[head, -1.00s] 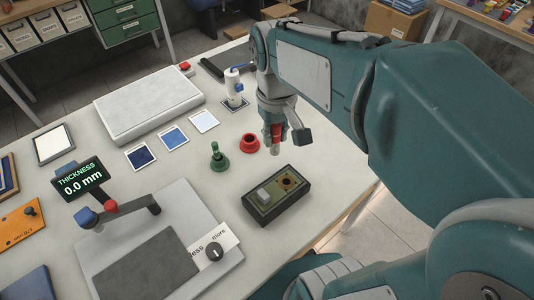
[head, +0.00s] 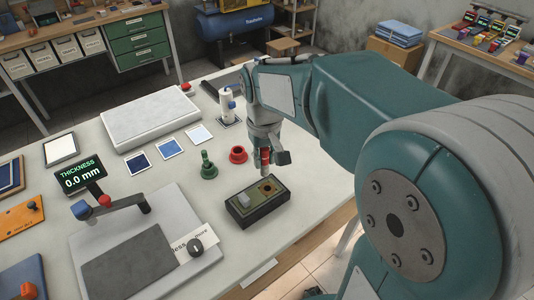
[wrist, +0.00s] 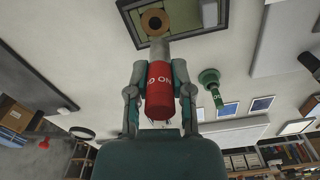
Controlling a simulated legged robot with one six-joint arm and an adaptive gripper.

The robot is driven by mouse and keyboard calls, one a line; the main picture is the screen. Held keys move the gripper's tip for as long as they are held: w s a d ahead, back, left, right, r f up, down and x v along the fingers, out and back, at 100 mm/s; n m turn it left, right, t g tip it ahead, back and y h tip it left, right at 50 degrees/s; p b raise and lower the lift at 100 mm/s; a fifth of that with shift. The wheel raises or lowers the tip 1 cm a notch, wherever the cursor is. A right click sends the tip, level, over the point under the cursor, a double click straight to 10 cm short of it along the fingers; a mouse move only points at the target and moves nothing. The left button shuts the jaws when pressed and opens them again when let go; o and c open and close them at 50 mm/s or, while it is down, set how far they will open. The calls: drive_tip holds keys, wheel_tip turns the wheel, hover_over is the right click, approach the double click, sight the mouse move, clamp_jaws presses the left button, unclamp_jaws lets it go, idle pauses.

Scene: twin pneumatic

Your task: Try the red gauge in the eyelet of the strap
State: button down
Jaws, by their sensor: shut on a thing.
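My gripper (wrist: 160,95) is shut on the red gauge (wrist: 160,84), which has white lettering and a pale grey tip; the head view also shows the gauge (head: 265,155). The olive strap (head: 249,196) lies on a dark block on the table. Its brass-rimmed eyelet (head: 266,186) is near the block's far right end and shows in the wrist view too (wrist: 155,12). The gauge points down, its tip close over the eyelet's edge in the head view. In the wrist view the tip overlaps the eyelet's near rim. I cannot tell whether they touch.
A green gauge (head: 208,167) stands upright in a green holder, left of the block. The empty red holder (head: 239,154) is beside it. A thickness meter (head: 80,174) and grey plate are further left. A white bottle-like thing (head: 228,104) stands behind. The table's right edge is close.

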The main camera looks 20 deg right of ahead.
sight(268, 173)
drive_tip(key=shift+f, duration=0.4)
drive_tip(key=shift+d+f, duration=0.2)
drive_tip(key=shift+f, duration=2.05)
drive_tip(key=shift+d, duration=0.25)
drive_tip(key=shift+a, duration=0.15)
drive_tip(key=shift+s, duration=0.1)
drive_tip(key=shift+f, duration=0.4)
idle(0.8)
